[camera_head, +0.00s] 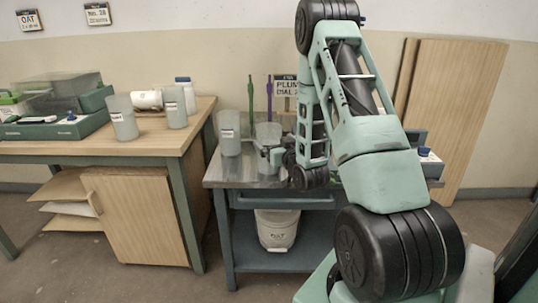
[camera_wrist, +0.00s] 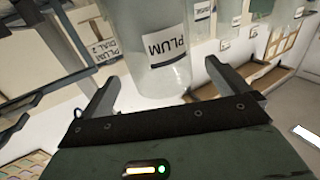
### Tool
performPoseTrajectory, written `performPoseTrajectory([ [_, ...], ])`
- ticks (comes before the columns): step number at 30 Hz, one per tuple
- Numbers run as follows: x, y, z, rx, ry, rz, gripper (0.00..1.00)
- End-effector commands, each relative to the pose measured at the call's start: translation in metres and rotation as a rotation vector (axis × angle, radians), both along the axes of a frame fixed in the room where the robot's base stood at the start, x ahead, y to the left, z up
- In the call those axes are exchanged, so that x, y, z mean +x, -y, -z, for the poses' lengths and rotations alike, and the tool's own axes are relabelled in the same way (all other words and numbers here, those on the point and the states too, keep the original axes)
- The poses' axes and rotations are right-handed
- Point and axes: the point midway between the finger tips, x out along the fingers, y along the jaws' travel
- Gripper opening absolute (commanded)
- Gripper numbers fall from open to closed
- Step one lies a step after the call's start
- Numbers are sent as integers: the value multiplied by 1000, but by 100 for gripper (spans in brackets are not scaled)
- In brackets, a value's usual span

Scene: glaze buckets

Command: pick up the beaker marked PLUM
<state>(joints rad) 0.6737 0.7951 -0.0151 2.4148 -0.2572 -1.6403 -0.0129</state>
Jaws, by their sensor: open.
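The beaker marked PLUM (camera_wrist: 155,48) is a clear, see-through cylinder with a white label in the wrist view. It stands between and just beyond the two spread fingers of my gripper (camera_wrist: 161,74), with no clear contact. In the head view a clear beaker (camera_head: 268,138) stands on the small grey-topped cart (camera_head: 225,178), and my gripper (camera_head: 272,156) is right at it; its label is hidden there. My gripper is open and empty.
Another labelled clear beaker (camera_head: 230,133) stands close to the left on the cart. A purple stick (camera_head: 269,100), a green stick (camera_head: 250,98) and a PLUM sign (camera_head: 285,88) rise behind. Two more beakers, one here (camera_head: 122,117), stand on the wooden table (camera_head: 150,146).

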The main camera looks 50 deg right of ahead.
Motion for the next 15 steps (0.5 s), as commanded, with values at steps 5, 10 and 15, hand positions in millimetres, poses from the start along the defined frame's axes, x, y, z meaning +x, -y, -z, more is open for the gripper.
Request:
performPoseTrajectory([
  [5,13,6,-1,0,1,-1,100],
  [10,36,17,0,0,1,0,100],
  [15,49,23,1,1,0,0,100],
])
